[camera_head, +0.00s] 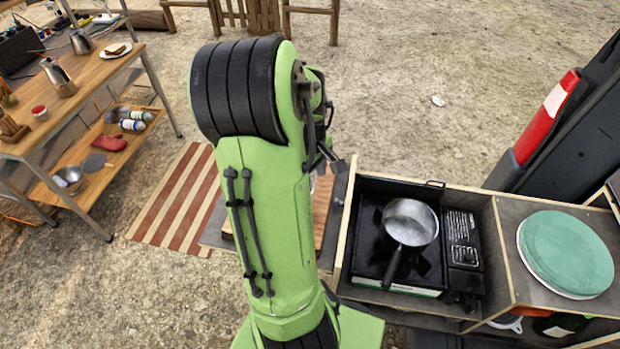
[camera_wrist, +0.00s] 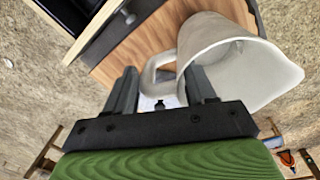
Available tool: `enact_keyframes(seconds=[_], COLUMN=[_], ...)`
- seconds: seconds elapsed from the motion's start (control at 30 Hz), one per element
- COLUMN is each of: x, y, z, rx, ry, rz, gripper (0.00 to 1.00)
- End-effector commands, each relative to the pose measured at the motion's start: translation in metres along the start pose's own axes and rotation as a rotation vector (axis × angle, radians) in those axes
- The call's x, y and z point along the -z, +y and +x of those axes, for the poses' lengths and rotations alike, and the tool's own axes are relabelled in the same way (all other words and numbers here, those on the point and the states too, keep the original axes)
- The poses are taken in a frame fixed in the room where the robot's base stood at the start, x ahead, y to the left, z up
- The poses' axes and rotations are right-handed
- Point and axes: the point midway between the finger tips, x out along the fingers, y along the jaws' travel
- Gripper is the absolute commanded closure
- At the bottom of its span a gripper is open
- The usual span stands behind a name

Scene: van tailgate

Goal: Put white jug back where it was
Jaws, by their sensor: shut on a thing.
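The white jug (camera_wrist: 235,62) fills the upper right of the wrist view, tilted in the picture, with its open mouth and spout toward the right. Its handle (camera_wrist: 158,72) reaches in between the two fingers of my gripper (camera_wrist: 161,90). My gripper is shut on the jug at the handle side. A wooden board (camera_wrist: 140,48) shows behind the jug; I cannot tell whether the jug touches it. In the head view my green arm hides my gripper and most or all of the jug.
A camp stove (camera_head: 370,265) with a metal saucepan (camera_head: 410,222) stands right of my arm. Stacked plates (camera_head: 565,253) are further right. A wooden table (camera_head: 90,75) with kettles, a plate and a lower shelf stands at the left. A striped mat (camera_head: 180,205) lies on open ground.

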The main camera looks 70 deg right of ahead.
Motion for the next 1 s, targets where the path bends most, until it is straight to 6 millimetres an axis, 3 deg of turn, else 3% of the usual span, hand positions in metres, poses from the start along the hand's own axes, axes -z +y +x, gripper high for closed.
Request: enact_keyframes(seconds=[0.4,0.43,0.57,0.6,0.87,1.0], x=[0.000,0.000,0.000,0.000,0.000,0.001], y=[0.000,-0.001,0.000,0.000,0.000,0.001], z=[0.009,0.010,0.009,0.009,0.007,-0.010], rx=[-0.002,-0.001,-0.001,-0.001,-0.001,-0.004], ry=[0.002,0.001,0.001,0.001,0.001,0.005], rz=[0.000,0.000,0.000,0.000,0.000,0.000], gripper=[1.00,0.44,0.24,0.20,0.20,0.20])
